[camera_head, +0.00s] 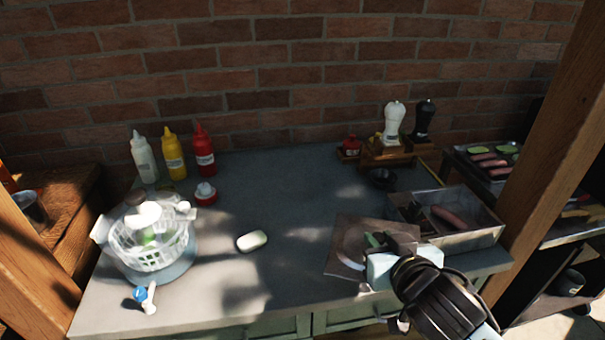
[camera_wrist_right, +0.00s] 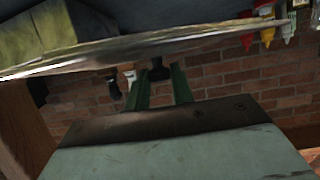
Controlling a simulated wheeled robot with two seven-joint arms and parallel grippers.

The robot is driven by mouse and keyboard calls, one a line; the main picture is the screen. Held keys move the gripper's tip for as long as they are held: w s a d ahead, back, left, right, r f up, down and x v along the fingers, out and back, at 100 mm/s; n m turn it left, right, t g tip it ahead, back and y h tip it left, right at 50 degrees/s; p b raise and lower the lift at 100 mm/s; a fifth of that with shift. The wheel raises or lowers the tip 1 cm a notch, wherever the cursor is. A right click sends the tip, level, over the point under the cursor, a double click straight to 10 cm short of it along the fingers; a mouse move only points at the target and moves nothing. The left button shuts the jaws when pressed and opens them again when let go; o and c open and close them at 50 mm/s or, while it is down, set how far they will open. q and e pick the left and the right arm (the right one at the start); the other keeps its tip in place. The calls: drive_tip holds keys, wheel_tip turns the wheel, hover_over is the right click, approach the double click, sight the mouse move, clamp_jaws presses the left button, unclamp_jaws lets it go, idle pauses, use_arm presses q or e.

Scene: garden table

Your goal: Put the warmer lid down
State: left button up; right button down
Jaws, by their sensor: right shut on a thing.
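The warmer lid (camera_head: 345,262) is a thin, flat, square plate at the front right of the counter, left of the open metal warmer box (camera_head: 485,238). My right gripper (camera_head: 378,240) is above the lid, shut on its small dark handle. In the right wrist view the lid (camera_wrist_right: 210,44) shows nearly edge-on as a shiny sheet, with the handle between the fingers of my right gripper (camera_wrist_right: 160,75). I cannot tell whether the lid touches the counter. A reddish sausage (camera_head: 449,217) lies in the box. My left gripper is out of view.
A white basket (camera_head: 150,255) stands on the left of the counter (camera_head: 300,210), with several sauce bottles (camera_head: 174,158) behind. A white oval thing (camera_head: 252,241) lies mid-counter. Two grinders (camera_head: 393,122) stand on a wooden stand at the back. A wooden post (camera_head: 553,155) rises on the right.

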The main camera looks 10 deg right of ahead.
sight(341, 219)
drive_tip(key=w+a, duration=0.1)
drive_tip(key=w+a+n+y+p, duration=0.1)
drive_tip(key=w, duration=0.1)
drive_tip(key=w+a+n+y+p, duration=0.1)
drive_tip(key=a, duration=0.1)
drive_tip(key=shift+w+a+r, duration=0.1)
drive_tip(key=shift+w+r, duration=0.1)
drive_tip(key=shift+r, duration=0.15)
drive_tip(key=w, duration=0.1)
drive_tip(key=w+n+y+p, duration=0.1)
drive_tip(key=w, duration=0.1)
drive_tip(key=w+a+f+y+p, duration=0.1)
drive_tip(key=w, duration=0.1)
drive_tip(key=shift+n+g, duration=0.3)
drive_tip(key=shift+w+d+f, duration=0.2)
drive_tip(key=shift+w+d, duration=0.05)
drive_tip(key=shift+w, duration=0.15)
drive_tip(key=shift+f, duration=0.1)
wheel_tip(341, 219, down, 5)
drive_tip(key=shift+f+b, duration=0.2)
drive_tip(key=shift+b, duration=0.1)
wheel_tip(341, 219, down, 4)
drive_tip(key=shift+f, duration=0.1)
